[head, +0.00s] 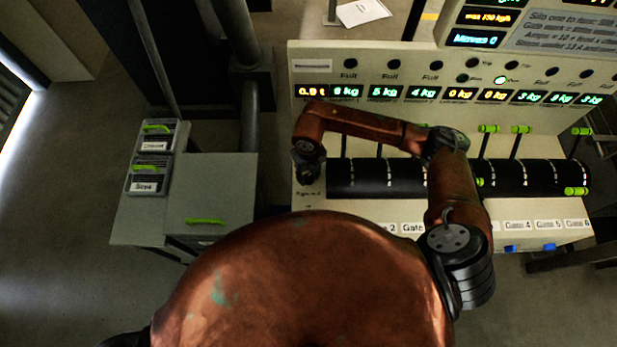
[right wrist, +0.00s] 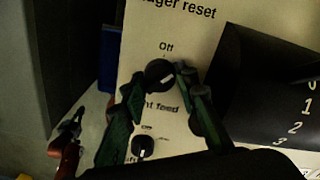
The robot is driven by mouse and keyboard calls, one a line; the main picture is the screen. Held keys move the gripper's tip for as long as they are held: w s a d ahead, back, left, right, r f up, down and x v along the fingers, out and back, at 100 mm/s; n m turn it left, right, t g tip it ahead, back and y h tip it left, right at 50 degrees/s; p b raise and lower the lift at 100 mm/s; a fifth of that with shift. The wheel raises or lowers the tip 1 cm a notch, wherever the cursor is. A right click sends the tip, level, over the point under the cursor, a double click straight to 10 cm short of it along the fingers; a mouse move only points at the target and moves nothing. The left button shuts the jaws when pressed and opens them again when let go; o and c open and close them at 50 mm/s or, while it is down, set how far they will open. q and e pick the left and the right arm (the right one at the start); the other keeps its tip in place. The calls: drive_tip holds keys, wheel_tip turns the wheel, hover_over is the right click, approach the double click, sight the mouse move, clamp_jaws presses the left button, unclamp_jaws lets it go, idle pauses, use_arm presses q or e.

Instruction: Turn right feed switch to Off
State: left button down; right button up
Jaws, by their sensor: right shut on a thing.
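The right feed switch (right wrist: 159,72) is a round black knob with a white pointer mark, on a cream panel in the right wrist view. The word "Off" is printed above it, and a partly hidden label ending in "feed" is below it. The pointer mark sits towards the knob's right side, not straight up at "Off". My right gripper (right wrist: 158,82) has its green fingers on both sides of the knob and is shut on it. In the head view my right gripper (head: 309,170) is at the panel's left end, hiding the switch.
A second black knob (right wrist: 142,147) is below, between my fingers' bases. Black cylinders (head: 390,178) with levers lie right of the gripper. A row of lit displays (head: 345,91) is behind. A grey cabinet (head: 212,190) with green handles stands left.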

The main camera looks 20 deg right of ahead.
sight(308, 177)
drive_tip(key=n+b, duration=0.5)
drive_tip(key=shift+w+f, duration=0.15)
drive_tip(key=shift+f, duration=0.05)
drive_tip(key=shift+r+n+b, duration=0.15)
drive_tip(key=shift+n+b, duration=1)
drive_tip(key=shift+n, duration=0.25)
drive_tip(key=shift+r, duration=0.1)
drive_tip(key=o, duration=1.1)
drive_tip(key=shift+o, duration=0.2)
wheel_tip(308, 177, up, 12)
